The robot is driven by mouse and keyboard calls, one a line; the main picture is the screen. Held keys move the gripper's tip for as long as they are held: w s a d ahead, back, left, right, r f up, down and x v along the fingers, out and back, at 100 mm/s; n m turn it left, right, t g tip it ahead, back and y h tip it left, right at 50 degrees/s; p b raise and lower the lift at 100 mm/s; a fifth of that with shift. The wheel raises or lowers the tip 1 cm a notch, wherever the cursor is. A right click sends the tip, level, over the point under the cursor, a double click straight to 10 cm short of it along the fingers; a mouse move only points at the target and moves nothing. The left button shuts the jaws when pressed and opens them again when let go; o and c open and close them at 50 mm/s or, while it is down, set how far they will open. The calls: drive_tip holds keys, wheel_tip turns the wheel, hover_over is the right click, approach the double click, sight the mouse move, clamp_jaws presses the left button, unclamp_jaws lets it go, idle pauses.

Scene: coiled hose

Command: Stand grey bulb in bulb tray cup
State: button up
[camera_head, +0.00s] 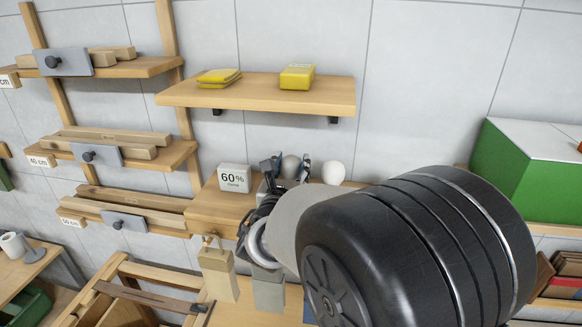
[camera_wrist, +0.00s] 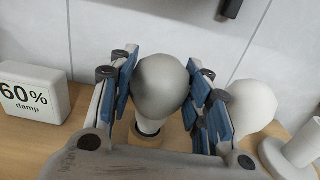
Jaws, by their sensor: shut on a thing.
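A grey bulb (camera_wrist: 162,84) is upright between the blue pads of my gripper (camera_wrist: 165,75), which is shut on it. Its dark neck points down at a round pale wooden piece (camera_wrist: 148,139), likely a cup of the bulb tray. I cannot tell whether the neck is inside it or just above it. In the head view my gripper (camera_head: 285,171) is over the wooden bench, with the grey bulb (camera_head: 291,165) partly showing. A white bulb (camera_wrist: 250,107) stands just right of my gripper, and it also shows in the head view (camera_head: 333,173).
A white "60% damp" block (camera_wrist: 35,93) stands left of my gripper. A white flanged piece (camera_wrist: 290,156) is at the right. A shelf (camera_head: 255,94) with yellow items is on the tiled wall above. A green box (camera_head: 520,170) is at the far right.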

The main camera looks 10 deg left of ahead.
drive_tip(key=o, duration=1.2)
drive_tip(key=shift+o, duration=0.2)
drive_tip(key=s, duration=1.2)
drive_tip(key=shift+d, duration=0.4)
